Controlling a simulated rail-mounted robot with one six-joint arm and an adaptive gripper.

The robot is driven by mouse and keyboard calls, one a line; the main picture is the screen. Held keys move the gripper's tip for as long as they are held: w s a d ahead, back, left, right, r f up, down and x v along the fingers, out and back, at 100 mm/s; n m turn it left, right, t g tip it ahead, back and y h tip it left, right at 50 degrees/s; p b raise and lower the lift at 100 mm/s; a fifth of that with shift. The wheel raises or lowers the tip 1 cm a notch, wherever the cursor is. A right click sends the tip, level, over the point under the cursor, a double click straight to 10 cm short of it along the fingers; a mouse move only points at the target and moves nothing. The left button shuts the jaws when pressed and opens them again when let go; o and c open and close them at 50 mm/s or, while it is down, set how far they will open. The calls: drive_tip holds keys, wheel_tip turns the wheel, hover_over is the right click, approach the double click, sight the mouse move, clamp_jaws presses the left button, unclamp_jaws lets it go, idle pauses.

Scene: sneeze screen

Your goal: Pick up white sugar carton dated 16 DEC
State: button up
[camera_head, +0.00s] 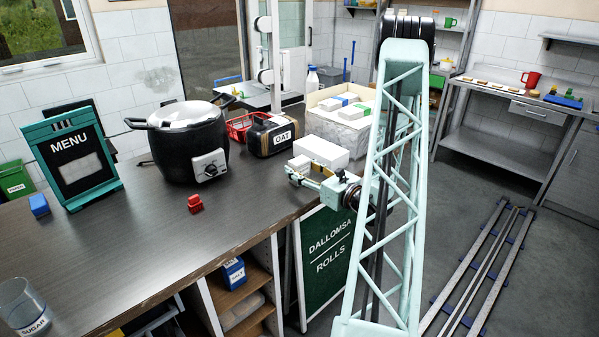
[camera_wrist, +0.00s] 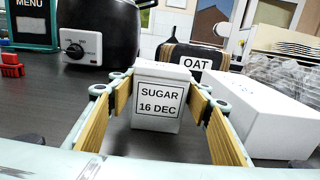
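The white sugar carton (camera_wrist: 158,98) stands upright on the dark counter, its label reading SUGAR 16 DEC facing the wrist camera. In the head view the small white carton (camera_head: 299,163) is at the counter's right edge, beside a larger white box. My gripper (camera_wrist: 160,90) is open, with one tan-padded finger on each side of the carton; its tips are close to the carton's sides. I cannot tell whether either finger touches it. In the head view my gripper (camera_head: 299,176) is low over the counter edge. The carton's back is hidden.
A larger white box (camera_wrist: 270,112) lies close right of my right finger. The dark OAT container (camera_head: 272,136) and black cooker (camera_head: 183,150) stand behind. A red block (camera_head: 195,204) and MENU board (camera_head: 72,160) are left.

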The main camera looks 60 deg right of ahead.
sight(299, 160)
drive_tip(key=c, duration=0.5)
drive_tip(key=shift+r, duration=0.15)
drive_tip(key=shift+c, duration=0.2)
drive_tip(key=shift+r+p, duration=0.45)
drive_tip(key=shift+r, duration=1.35)
drive_tip(key=s+a+r, duration=0.1)
drive_tip(key=s+a, duration=0.8)
drive_tip(key=s, duration=0.3)
drive_tip(key=shift+s+a+p, duration=0.35)
drive_tip(key=shift+a+p, duration=0.05)
drive_tip(key=shift+p, duration=0.05)
